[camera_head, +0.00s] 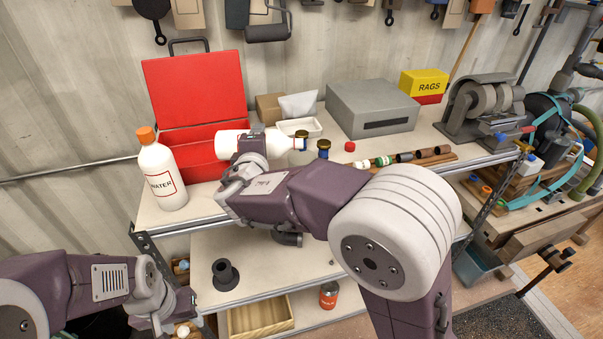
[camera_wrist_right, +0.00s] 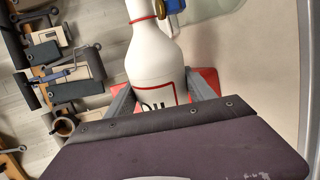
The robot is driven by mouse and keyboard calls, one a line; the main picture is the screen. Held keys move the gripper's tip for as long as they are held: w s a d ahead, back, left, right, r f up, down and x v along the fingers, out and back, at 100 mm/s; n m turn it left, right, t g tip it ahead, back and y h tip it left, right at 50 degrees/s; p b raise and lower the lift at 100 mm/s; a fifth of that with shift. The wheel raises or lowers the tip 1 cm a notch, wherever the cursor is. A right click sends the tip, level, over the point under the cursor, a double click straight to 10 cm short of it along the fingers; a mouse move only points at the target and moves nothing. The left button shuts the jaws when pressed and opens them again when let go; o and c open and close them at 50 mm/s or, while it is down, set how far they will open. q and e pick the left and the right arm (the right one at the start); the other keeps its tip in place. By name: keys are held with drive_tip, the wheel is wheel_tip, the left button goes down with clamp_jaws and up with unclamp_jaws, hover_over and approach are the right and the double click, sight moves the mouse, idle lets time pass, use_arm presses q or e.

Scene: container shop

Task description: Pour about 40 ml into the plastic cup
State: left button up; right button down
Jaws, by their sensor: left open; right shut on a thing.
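A white bottle (camera_head: 231,144) with a red ring on its neck lies level above the bench in the head view, neck to the right. My right gripper (camera_head: 245,148) is shut on it. The right wrist view shows the bottle (camera_wrist_right: 155,60) between the fingers, with a partly hidden label that seems to read OIL. A pale see-through vessel (camera_head: 301,158), perhaps the plastic cup, stands under the bottle's mouth, partly hidden by my right arm. I cannot tell its contents or whether liquid flows. My left gripper (camera_head: 178,318) is open, low at the left, away from the bottle.
An orange-capped WATER bottle (camera_head: 163,172) stands at the bench's left, beside an open red toolbox (camera_head: 195,90). A blue-topped item (camera_head: 323,146) is close to the vessel. A loose red cap (camera_head: 350,146) and grey box (camera_head: 372,106) are farther right. A black flanged piece (camera_head: 225,275) is below.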

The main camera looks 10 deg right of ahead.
drive_tip(key=shift+r, duration=0.4)
drive_tip(key=shift+d+r+m+y+b, duration=0.2)
drive_tip(key=shift+r+m+b, duration=0.3)
drive_tip(key=shift+b, duration=0.35)
drive_tip(key=shift+d+r+m+y+b, duration=0.1)
drive_tip(key=shift+r+m+y+b, duration=0.1)
drive_tip(key=shift+r+m+b, duration=0.45)
drive_tip(key=shift+w+a+f, duration=0.2)
drive_tip(key=shift+a+f, duration=0.05)
drive_tip(key=shift+a, duration=0.15)
drive_tip(key=shift+w+a, duration=0.1)
drive_tip(key=shift+a, duration=0.35)
drive_tip(key=shift+r+b, duration=0.15)
drive_tip(key=shift+b, duration=0.25)
idle(0.5)
